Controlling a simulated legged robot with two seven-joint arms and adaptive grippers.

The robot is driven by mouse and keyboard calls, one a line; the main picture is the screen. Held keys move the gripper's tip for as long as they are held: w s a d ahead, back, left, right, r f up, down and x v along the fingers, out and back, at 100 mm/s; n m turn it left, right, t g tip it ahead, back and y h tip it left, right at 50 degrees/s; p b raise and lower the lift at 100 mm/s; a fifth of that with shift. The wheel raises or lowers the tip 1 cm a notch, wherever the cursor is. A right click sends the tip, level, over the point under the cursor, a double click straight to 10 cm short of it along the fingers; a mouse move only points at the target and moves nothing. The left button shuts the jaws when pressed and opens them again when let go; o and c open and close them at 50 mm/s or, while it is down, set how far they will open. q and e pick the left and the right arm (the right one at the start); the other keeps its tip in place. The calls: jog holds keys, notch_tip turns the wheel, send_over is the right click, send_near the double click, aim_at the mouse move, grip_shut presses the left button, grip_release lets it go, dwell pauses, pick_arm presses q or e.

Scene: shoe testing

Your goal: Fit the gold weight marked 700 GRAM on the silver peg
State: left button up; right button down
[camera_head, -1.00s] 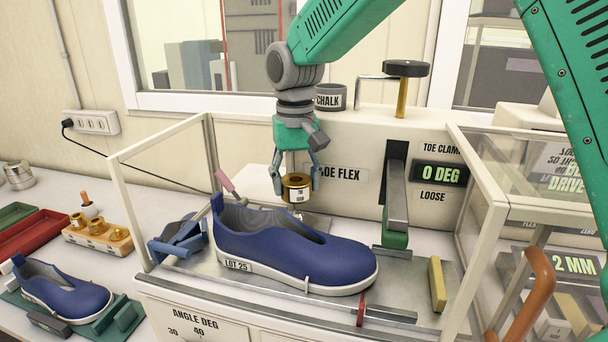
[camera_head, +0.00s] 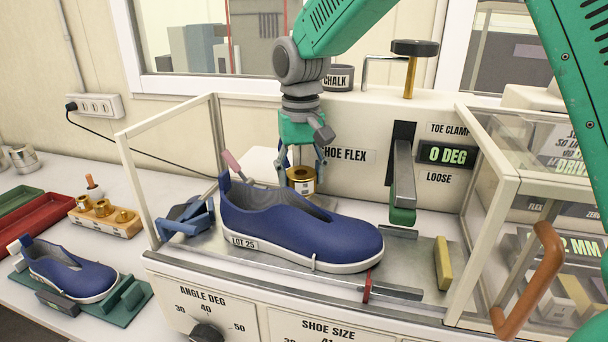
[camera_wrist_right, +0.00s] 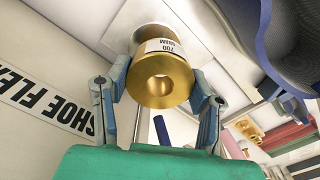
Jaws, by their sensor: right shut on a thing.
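The gold weight (camera_head: 302,175) is a short cylinder with a central hole and a white label. In the right wrist view the weight (camera_wrist_right: 163,82) shows its label reading 700 GRAM. My right gripper (camera_head: 301,170) is shut on it, with one finger on each side, just behind the blue shoe marked LOT 25 (camera_head: 300,232). In the right wrist view the gripper's fingers (camera_wrist_right: 158,88) flank the weight. I cannot make out the silver peg for certain, nor whether the weight touches anything below. My left gripper is not in view.
The SHOE FLEX machine panel (camera_head: 349,157) stands close behind the weight. A clear-walled frame (camera_head: 165,118) surrounds the shoe bed. A toe clamp bar (camera_head: 404,180) is to the right. A wooden block (camera_head: 105,217) with other gold weights sits at left.

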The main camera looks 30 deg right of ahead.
jog(key=shift+a+r, duration=0.1)
jog(key=shift+r, duration=0.05)
jog(key=shift+p, duration=0.35)
jog(key=shift+d+f, duration=0.25)
jog(key=shift+d, duration=0.65)
jog(key=shift+a+r, duration=0.15)
jog(key=shift+a, duration=0.5)
jog(key=shift+s+a, duration=0.1)
jog(key=shift+a, duration=0.05)
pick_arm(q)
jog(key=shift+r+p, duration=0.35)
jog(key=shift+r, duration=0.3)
pick_arm(e)
jog(key=shift+d, duration=0.75)
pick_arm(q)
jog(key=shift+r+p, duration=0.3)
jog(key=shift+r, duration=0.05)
pick_arm(e)
jog(key=shift+a, duration=0.5)
